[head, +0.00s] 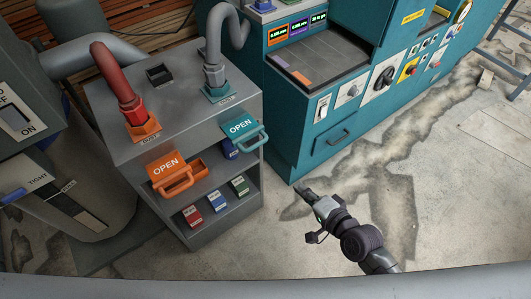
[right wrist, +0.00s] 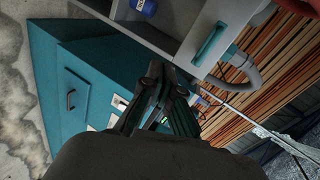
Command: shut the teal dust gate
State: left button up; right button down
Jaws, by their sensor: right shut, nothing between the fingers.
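The teal dust gate (head: 240,127) is at the right front of the grey cabinet's top in the head view. Its plate reads OPEN, and its teal handle (head: 255,140) sticks out over the front edge. A teal bar on the cabinet, likely this gate's handle, shows in the right wrist view (right wrist: 210,43). My right gripper (head: 304,191) is shut and empty, to the right of and below the handle in the head view, apart from it. Its fingers also show in the right wrist view (right wrist: 165,80). My left gripper is not in view.
An orange gate (head: 166,165), also reading OPEN, sits left of the teal one on the grey cabinet (head: 188,120). Red and grey hoses rise from its top. Small coloured boxes stand on its shelves. A teal machine (head: 300,135) stands behind at right. Floor around my right gripper is clear.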

notch_tip(320, 180, up, 7)
jog(key=s+a+m+y, duration=0.1)
jog(key=a, duration=0.1)
send_near(248, 133)
notch_tip(248, 133, down, 3)
jog(key=w+a, duration=0.1)
jog(key=shift+w+a+f+t+y+p, duration=0.2)
jog(key=shift+w+f+t+y+p, duration=0.1)
jog(key=shift+w+t+p, duration=0.1)
jog(key=shift+s, duration=0.1)
jog(key=x, duration=0.2)
jog(key=r+b+x, duration=0.1)
jog(key=x, duration=0.2)
jog(key=b+x, duration=0.1)
jog(key=x, duration=0.1)
jog(key=shift+w+a+r, duration=0.15)
jog(key=shift+w, duration=0.15)
jog(key=shift+r, duration=0.3)
jog(key=shift+r, duration=0.1)
